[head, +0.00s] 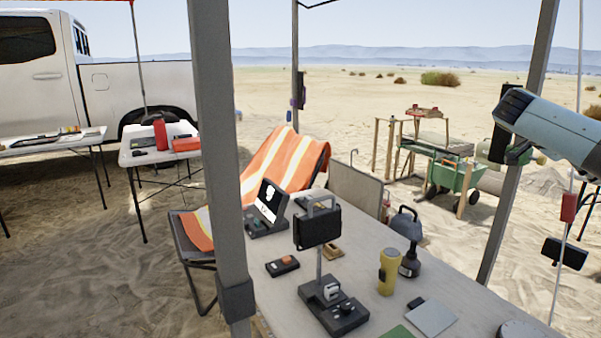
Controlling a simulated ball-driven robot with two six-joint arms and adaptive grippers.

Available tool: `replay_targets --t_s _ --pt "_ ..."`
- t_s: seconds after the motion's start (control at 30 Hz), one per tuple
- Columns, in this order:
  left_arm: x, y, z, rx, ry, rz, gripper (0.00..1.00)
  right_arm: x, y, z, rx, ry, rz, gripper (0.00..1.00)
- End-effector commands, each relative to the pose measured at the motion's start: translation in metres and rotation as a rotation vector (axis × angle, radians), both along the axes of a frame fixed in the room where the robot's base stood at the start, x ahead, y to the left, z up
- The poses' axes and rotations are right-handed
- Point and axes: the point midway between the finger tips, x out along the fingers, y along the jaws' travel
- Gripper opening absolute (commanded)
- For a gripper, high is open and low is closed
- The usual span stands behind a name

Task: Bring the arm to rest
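A blue-grey link of my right arm (555,130) comes in from the right edge, raised well above the table (385,245). No gripper fingers show on it, so my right gripper is out of view. My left arm and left gripper are not in view. No part of my arms touches the table or the things on it in this view.
The table holds a dark stand-mounted device (318,228), a yellow flashlight (388,272), a screen device (268,203) and a grey tablet-like plate (431,317). A grey tent pole (217,150) stands at the table's left. A striped chair (283,160) is behind.

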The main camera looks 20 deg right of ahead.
Motion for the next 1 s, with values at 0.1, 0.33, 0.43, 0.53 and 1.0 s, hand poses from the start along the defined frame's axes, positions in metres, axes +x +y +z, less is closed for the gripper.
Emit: replay_targets --t_s 0.1,0.33,0.43,0.53,1.0 --pt "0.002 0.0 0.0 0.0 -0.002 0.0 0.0 -0.02 -0.035 0.021 -0.036 0.083 0.037 0.49" --pt "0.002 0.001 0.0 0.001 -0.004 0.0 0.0 -0.04 -0.089 -0.101 0.218 0.708 0.614 0.49" --pt "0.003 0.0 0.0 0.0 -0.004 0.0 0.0 -0.068 -0.107 -0.159 0.318 1.019 0.889 0.49" --pt "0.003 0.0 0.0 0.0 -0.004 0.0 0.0 -0.104 -0.119 -0.209 0.384 1.328 1.159 0.49" --pt "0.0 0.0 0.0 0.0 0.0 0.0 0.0 -0.237 -0.049 -0.373 0.428 1.919 1.855 0.49"
